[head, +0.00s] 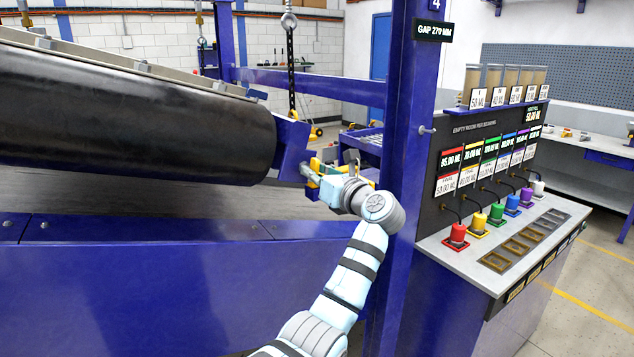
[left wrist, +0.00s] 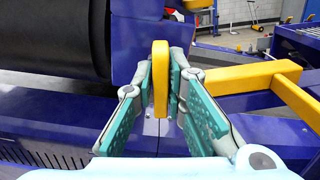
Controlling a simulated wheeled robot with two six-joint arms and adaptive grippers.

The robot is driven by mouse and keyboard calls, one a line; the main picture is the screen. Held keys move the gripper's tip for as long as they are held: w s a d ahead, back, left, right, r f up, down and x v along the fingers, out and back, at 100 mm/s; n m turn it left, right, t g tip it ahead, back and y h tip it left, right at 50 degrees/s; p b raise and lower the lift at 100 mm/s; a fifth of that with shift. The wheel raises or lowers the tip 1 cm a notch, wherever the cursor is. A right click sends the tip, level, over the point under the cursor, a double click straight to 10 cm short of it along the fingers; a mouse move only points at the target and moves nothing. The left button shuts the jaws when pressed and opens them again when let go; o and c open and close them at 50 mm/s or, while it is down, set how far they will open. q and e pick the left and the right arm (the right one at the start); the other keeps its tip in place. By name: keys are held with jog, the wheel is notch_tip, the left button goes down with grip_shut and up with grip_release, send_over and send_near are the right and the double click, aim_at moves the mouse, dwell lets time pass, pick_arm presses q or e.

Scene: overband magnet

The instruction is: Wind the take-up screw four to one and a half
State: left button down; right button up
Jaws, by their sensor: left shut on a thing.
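The take-up screw's yellow handle (head: 316,165) is at the end of the black roller (head: 200,120), beside a blue bracket (head: 291,147). In the left wrist view a yellow bar of it (left wrist: 160,80) stands upright between the teal finger pads of my left gripper (left wrist: 163,95). The left gripper (head: 311,178) is shut on this bar. Another yellow bar (left wrist: 250,79) reaches to the right and bends toward the camera. The screw itself is largely hidden. A sign (head: 433,30) on the post reads "GAP 270 MM". My right gripper is not in view.
A blue post (head: 402,130) stands just right of my left gripper. A blue frame beam (head: 150,280) runs below the roller. A console (head: 530,235) with several coloured capped items and trays stands at the right. A chain (head: 291,75) hangs behind.

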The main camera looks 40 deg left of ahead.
pick_arm(q)
jog(key=shift+f+n+b, duration=0.2)
jog(key=shift+n+b, duration=1.1)
jog(key=shift+b, duration=0.45)
jog(key=shift+n+b, duration=0.4)
jog(key=shift+r, duration=0.1)
jog(key=shift+n+b, duration=0.8)
jog(key=shift+b, duration=0.1)
jog(key=shift+n+b, duration=1.05)
jog(key=shift+n, duration=0.65)
